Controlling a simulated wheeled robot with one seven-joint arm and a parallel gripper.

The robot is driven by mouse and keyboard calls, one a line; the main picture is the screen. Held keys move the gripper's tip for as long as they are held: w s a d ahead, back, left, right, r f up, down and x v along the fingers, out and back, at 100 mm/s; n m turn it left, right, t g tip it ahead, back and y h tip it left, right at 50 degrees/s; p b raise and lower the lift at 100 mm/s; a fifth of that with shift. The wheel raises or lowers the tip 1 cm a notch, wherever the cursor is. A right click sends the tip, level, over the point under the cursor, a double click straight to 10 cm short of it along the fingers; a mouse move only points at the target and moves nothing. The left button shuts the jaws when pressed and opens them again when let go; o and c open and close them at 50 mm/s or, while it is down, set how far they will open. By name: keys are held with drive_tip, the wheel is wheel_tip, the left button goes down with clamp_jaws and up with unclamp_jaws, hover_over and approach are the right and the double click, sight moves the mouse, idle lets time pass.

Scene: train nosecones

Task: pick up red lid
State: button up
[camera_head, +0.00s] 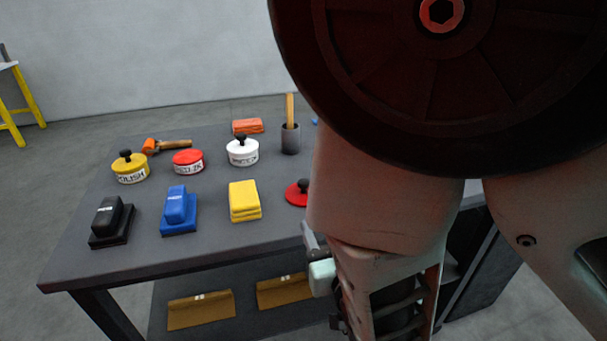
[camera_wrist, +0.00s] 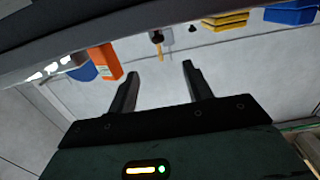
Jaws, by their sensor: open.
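The red lid (camera_head: 294,197) lies on the dark table (camera_head: 150,262), near the middle of its right part in the head view. It is a flat red disc with a black knob, and my arm covers its right side. I cannot make out the lid clearly in the wrist view. My gripper (camera_wrist: 160,70) shows in the wrist view with its two dark fingers apart and nothing between them. In the head view my arm hides the fingers, so their exact distance from the lid cannot be told.
A red tin (camera_head: 187,162), a yellow-lidded tin (camera_head: 131,175) and a white tin (camera_head: 242,157) stand behind. Yellow cloths (camera_head: 244,201), a blue block (camera_head: 178,222) and a black block (camera_head: 110,225) are left of the lid. A grey cup (camera_head: 290,140) holds a wooden handle.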

sight(305, 185)
drive_tip(key=b+x, duration=0.3)
drive_tip(key=x, duration=0.4)
drive_tip(key=shift+p+x, duration=0.35)
drive_tip(key=shift+x, duration=2.65)
drive_tip(key=shift+d, duration=0.15)
drive_tip(key=c, duration=1.1)
